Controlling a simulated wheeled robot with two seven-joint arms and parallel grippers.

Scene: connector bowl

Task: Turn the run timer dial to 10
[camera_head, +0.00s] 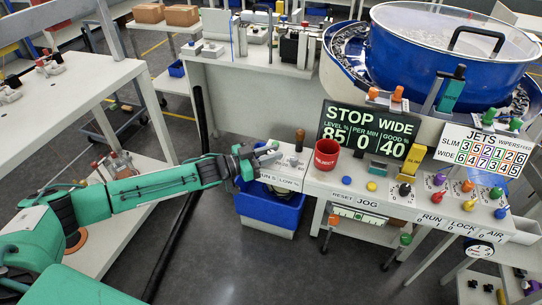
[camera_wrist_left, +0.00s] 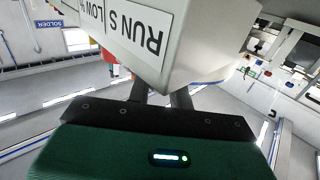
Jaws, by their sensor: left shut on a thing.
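My left gripper (camera_head: 262,158) reaches in from the left to the left end of the white control console (camera_head: 349,183). Its fingers are shut at the console top, just above the label reading RUN S (camera_head: 268,178). The run timer dial is hidden at the fingers, so its pointer and setting cannot be read. In the left wrist view, the fingers (camera_wrist_left: 167,97) run behind the console's corner, and the RUN S and LOW % label (camera_wrist_left: 125,30) shows upside down. My right gripper is not in view.
A brown-topped knob (camera_head: 299,137) and a red cup (camera_head: 326,154) stand just right of my left gripper. A sign (camera_head: 369,132) reads STOP WIDE. A blue bin (camera_head: 271,212) sits below. Coloured knobs and a blue bowl feeder (camera_head: 450,55) are at the right.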

